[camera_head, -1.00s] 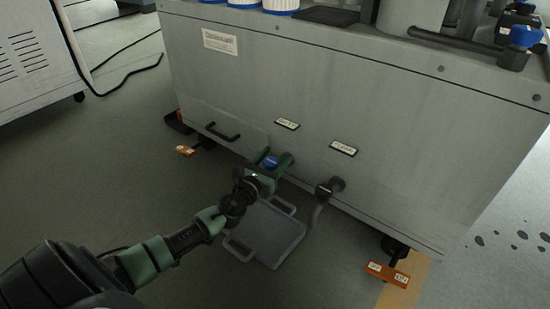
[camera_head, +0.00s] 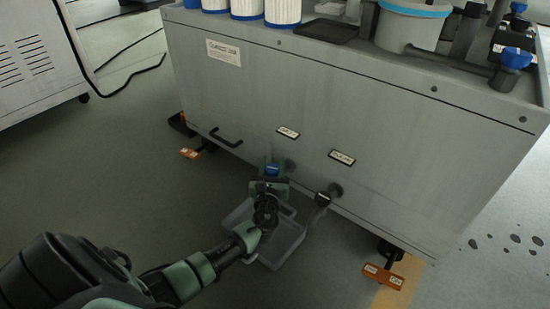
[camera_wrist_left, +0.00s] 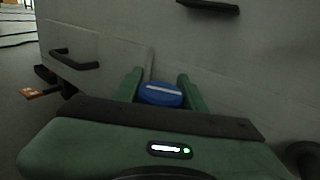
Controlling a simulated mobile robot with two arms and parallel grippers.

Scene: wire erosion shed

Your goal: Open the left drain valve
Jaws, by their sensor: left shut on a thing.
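The left drain valve has a blue knob (camera_head: 271,170) low on the front of the grey tank cabinet. In the left wrist view the blue knob (camera_wrist_left: 160,94) carries a pale bar running nearly level across it. My left gripper (camera_head: 272,178) is shut on this knob, one green finger on each side, as its fingers (camera_wrist_left: 160,90) show in the wrist view. The pipe behind the knob is mostly hidden by the gripper. A second, dark outlet (camera_head: 325,197) bends down to the right of it. My right gripper is not in view.
A grey tray (camera_head: 288,245) lies on the floor under the valve, partly hidden by my left arm. A black handle (camera_head: 226,138) is to the left. Orange-tagged feet (camera_head: 384,276) stand at the cabinet's base. The floor in front is mostly clear.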

